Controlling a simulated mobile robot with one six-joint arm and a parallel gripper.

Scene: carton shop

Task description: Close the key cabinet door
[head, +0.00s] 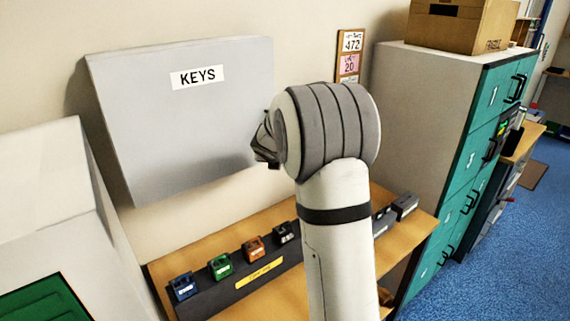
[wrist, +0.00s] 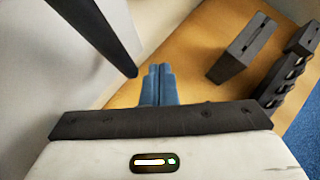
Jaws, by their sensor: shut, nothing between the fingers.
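The key cabinet (head: 150,130) is a pale grey box on the wall at the left of the head view, with a white KEYS label on its front door (head: 225,120). The door looks flat over the box; I cannot tell whether a gap remains at its right edge. My gripper (head: 262,140) is beside the door's lower right edge, partly hidden by my wrist. In the wrist view my gripper (wrist: 158,72) shows its blue fingers together and empty. A dark bar (wrist: 98,35) slants close by at upper left; I cannot tell what it belongs to.
Below is a wooden bench (head: 290,295) with a dark rack (head: 250,280) of coloured padlocks. A tall cabinet with green drawers (head: 480,150) stands right, a cardboard box (head: 455,25) on top. A pale unit (head: 60,200) stands at lower left. Blue floor (head: 520,230) is open at right.

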